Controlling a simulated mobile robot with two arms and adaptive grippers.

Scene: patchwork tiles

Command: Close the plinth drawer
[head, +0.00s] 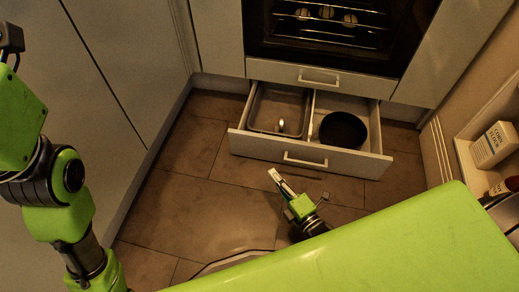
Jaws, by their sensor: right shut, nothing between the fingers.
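The plinth drawer (262,147) stands pulled out, low under the oven. Its pale front has a bar handle (305,160). A metal baking tray (272,109) lies in its left part and a dark round pan (343,130) in its right part, with a divider between them. My right gripper (276,177) is shut and empty. In the picture it is just below the drawer front, left of the handle, with a visible gap to it. My left arm is at the left edge, and its gripper fingers are out of the picture.
A closed panel with a handle (318,78) sits between the open drawer and the oven (325,30). White cabinets (110,70) line the left. A shelf unit at the right holds a white carton (494,146). The tiled floor (190,210) is clear left of the drawer.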

